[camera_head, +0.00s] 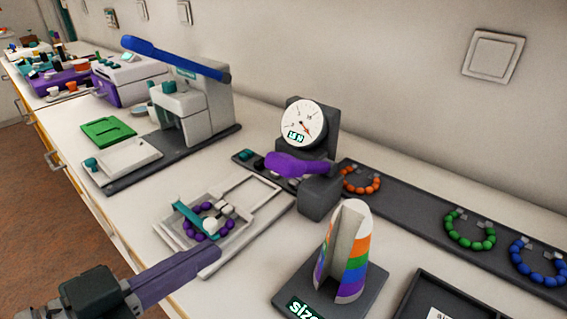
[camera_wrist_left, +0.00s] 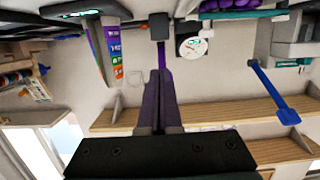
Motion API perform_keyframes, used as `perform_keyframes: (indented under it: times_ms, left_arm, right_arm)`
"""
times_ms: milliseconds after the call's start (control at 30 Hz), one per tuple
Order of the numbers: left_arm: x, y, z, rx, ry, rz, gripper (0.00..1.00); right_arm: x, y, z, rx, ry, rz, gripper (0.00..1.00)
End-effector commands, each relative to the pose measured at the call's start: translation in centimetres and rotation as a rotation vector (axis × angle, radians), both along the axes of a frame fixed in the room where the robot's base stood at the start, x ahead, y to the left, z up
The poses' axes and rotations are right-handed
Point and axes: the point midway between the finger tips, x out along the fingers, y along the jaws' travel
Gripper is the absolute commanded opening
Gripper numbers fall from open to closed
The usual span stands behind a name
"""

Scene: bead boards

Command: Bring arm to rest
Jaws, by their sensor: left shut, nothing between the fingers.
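My left gripper (camera_head: 214,256) comes in from the lower left, its long purple fingers together and empty. The closed fingers also show in the left wrist view (camera_wrist_left: 161,50). The fingertips appear near the front corner of a pale tray (camera_head: 240,238) that carries a ring of purple beads (camera_head: 193,228); I cannot tell the exact gap. My right gripper is out of view.
A rainbow size cone (camera_head: 355,262) stands right of the gripper. Behind are a dial gauge (camera_head: 303,124) and a press with a blue lever (camera_head: 175,58). A dark strip (camera_head: 405,202) holds orange, green and blue bead rings. A dark tray (camera_head: 425,285) lies lower right.

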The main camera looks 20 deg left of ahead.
Motion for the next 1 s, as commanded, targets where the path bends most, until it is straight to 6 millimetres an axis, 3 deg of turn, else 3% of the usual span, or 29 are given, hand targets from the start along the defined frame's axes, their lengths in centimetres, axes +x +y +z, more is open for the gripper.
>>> perform_keyframes:
  times_ms: [567,833,1000]
  left_arm:
    - [0.0,0.0,0.3,0.004,0.008,0.005,0.00]
    - [0.1,-0.7,3.6,0.105,0.267,0.106,0.00]
    - [-2.5,-0.6,6.7,0.193,0.540,0.167,0.00]
  right_arm:
    - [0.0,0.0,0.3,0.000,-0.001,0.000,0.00]
    - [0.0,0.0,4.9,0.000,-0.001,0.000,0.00]
    - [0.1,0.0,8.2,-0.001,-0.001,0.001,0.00]
